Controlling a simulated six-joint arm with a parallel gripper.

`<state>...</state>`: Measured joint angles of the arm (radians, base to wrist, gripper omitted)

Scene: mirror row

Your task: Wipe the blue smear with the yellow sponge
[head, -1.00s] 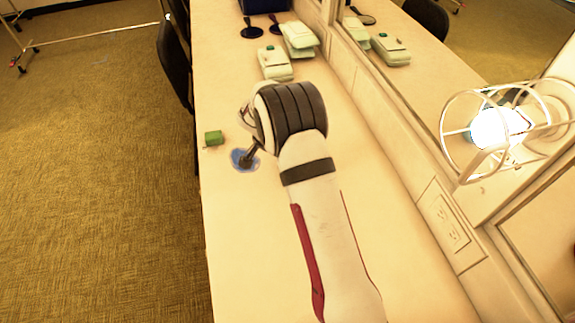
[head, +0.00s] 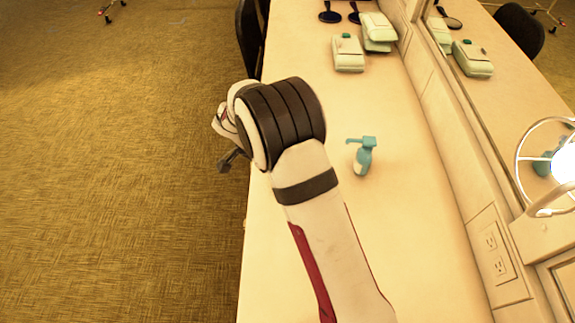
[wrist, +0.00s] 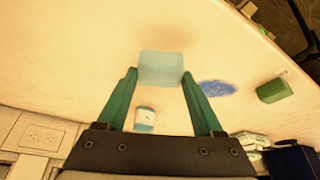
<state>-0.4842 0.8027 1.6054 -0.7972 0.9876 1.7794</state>
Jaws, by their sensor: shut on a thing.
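My gripper (head: 232,160) hangs near the counter's left edge in the head view. In the wrist view its two teal fingers (wrist: 160,73) are shut on a pale blue-green block (wrist: 160,66); I see no yellow on it. The blue smear (wrist: 217,88) lies on the counter just right of the right finger, apart from the block in the picture. I cannot tell how high the block is above the counter. The head view shows neither block nor smear now; my arm blocks part of the counter.
A green block (wrist: 273,91) lies right of the smear. A teal pump bottle (head: 362,160) stands on the counter right of my arm. Pale green cases (head: 348,53) and dark hand mirrors (head: 330,16) are at the back. The mirror wall (head: 430,90) bounds the right; the near counter is clear.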

